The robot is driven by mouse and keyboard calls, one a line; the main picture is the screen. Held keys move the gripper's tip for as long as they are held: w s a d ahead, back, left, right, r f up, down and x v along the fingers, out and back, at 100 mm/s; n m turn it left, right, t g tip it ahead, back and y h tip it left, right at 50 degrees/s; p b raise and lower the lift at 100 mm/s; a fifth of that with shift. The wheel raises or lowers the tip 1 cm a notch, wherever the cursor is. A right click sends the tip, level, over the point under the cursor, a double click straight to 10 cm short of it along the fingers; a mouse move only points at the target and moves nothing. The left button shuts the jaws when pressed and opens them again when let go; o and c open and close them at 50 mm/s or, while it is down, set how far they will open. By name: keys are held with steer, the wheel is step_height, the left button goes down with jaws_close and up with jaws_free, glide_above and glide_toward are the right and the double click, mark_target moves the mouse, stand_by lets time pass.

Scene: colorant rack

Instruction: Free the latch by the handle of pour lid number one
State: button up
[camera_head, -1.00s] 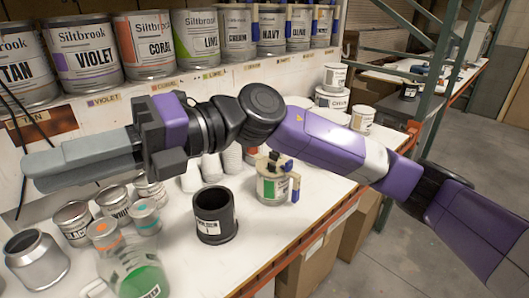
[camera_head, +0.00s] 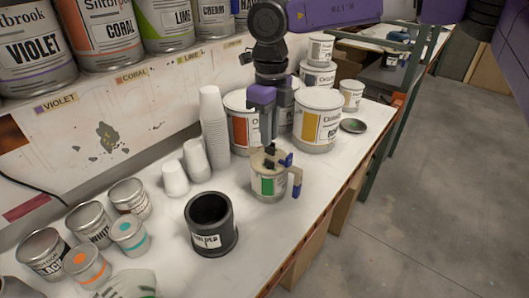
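A small can (camera_head: 267,188) with a green-marked label stands on the white bench. It wears a beige pour lid (camera_head: 258,160) with a black part on top, a blue piece (camera_head: 285,160) at its right and a beige handle (camera_head: 297,178) with a blue end. I cannot make out the number on the lid or the latch's exact state. My gripper (camera_head: 270,142) points down just above the lid's black part, its grey fingers seen nearly edge-on. Whether it touches the lid, and the gap between the fingers, cannot be told.
An open black pot (camera_head: 211,224) stands in front left of the can. Stacked white cups (camera_head: 214,125) stand behind left. Large cans (camera_head: 317,120) stand close behind my gripper. Small tins (camera_head: 127,196) stand at the left. The bench edge lies just right of the can.

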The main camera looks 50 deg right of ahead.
mark_target(269, 160)
steer(key=shift+s+f, duration=0.1)
steer(key=shift+s, duration=0.15)
steer(key=shift+w+f, duration=0.1)
steer(key=shift+f, duration=0.25)
step_height(269, 160, down, 7)
steer(key=b, duration=0.4)
steer(key=shift+c, duration=0.5)
jaws_close()
